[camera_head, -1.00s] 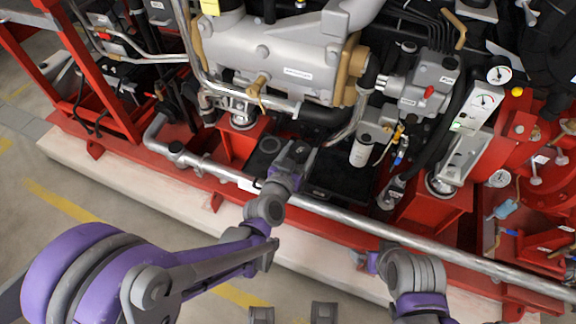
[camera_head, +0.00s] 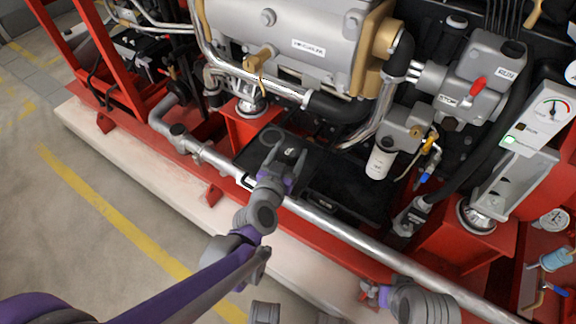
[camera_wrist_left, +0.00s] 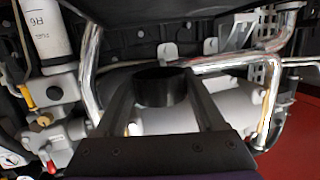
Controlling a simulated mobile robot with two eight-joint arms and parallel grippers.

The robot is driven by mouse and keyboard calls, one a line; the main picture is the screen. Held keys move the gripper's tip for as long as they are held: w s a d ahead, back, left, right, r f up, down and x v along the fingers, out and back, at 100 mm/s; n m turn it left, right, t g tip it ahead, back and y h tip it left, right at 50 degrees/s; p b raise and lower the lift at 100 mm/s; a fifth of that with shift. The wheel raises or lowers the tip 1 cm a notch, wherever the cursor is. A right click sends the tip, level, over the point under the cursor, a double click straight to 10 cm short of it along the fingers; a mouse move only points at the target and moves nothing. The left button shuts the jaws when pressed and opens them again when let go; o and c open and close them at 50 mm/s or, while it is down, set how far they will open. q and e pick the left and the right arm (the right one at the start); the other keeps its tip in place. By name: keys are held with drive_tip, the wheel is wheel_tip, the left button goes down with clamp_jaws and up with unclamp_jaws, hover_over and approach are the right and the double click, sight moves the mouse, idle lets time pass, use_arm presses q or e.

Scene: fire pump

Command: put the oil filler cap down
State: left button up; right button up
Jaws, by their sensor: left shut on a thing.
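The oil filler cap (camera_wrist_left: 164,88) is a black cylinder between the two fingers of my left gripper (camera_wrist_left: 163,100) in the left wrist view. The fingers are shut on its sides. In the head view my left gripper (camera_head: 286,158) is over the black tray (camera_head: 345,190), behind the chrome rail; the cap is hard to make out there. A dark round ring (camera_head: 272,137) shows on the tray just beyond the gripper. My right gripper (camera_head: 375,293) is low at the right, by the red base; its fingers are too unclear to read.
The chrome rail (camera_head: 345,246) runs along the front of the red base. The grey engine block (camera_head: 290,45) stands behind the tray. A white filter (camera_head: 380,162) and a black hose (camera_head: 345,108) are near the tray's right and back. The tray's middle is bare.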

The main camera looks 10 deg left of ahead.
sight(289, 169)
use_arm(q)
wheel_tip(289, 169, down, 7)
drive_tip(key=b, duration=0.2)
drive_tip(key=shift+r+b, duration=0.15)
drive_tip(key=shift+b, duration=0.15)
drive_tip(key=shift+r, duration=0.1)
drive_tip(key=o, duration=1)
drive_tip(key=shift+f, duration=0.2)
drive_tip(key=o, duration=0.5)
drive_tip(key=shift+r, duration=0.15)
